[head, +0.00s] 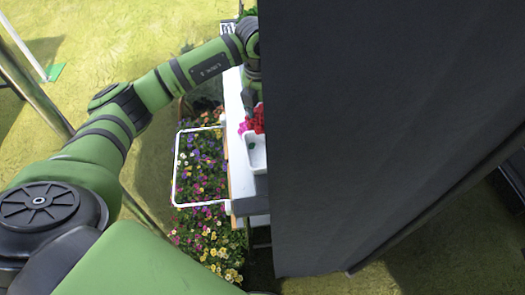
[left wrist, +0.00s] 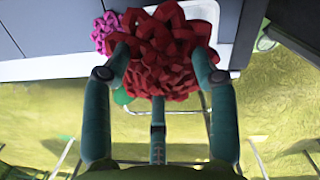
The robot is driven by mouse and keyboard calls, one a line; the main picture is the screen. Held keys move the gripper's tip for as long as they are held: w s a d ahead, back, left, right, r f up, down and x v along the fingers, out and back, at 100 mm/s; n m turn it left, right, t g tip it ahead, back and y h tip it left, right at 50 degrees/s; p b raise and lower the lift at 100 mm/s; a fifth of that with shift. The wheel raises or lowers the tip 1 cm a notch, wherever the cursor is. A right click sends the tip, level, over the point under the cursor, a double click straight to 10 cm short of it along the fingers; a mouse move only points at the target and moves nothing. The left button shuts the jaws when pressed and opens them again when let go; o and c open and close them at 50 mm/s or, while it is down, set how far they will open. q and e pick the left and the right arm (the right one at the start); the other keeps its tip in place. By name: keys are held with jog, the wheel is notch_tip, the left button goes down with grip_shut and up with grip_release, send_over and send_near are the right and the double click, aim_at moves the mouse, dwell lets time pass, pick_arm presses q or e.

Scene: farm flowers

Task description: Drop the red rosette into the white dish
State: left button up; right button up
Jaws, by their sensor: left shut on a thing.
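The red rosette (left wrist: 160,48) is between the fingers of my left gripper (left wrist: 162,66) in the left wrist view, and the gripper is shut on it. In the head view the red rosette (head: 258,119) shows at the edge of a dark panel, by the far end of the white dish (head: 259,166). The dish rim also shows behind the rosette in the left wrist view (left wrist: 228,12). The height of the rosette over the dish is hard to tell. My left gripper (head: 252,98) is partly hidden in the head view. My right gripper is not in view.
A pink rosette (left wrist: 103,31) lies just left of the red one. A large dark panel (head: 385,130) blocks the right of the head view. Grass lies around.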

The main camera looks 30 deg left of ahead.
pick_arm(q)
jog(key=shift+s+d+f+b, duration=0.15)
jog(key=shift+f+b, duration=0.15)
jog(key=shift+f, duration=0.3)
jog(key=shift+s+a+f+b, duration=0.1)
jog(key=shift+f+b, duration=0.2)
jog(key=shift+f, duration=0.25)
jog(key=f, duration=0.1)
jog(key=f+b, duration=0.1)
jog(key=shift+w+f, duration=0.2)
jog(key=shift+f, duration=0.15)
jog(key=o, duration=1)
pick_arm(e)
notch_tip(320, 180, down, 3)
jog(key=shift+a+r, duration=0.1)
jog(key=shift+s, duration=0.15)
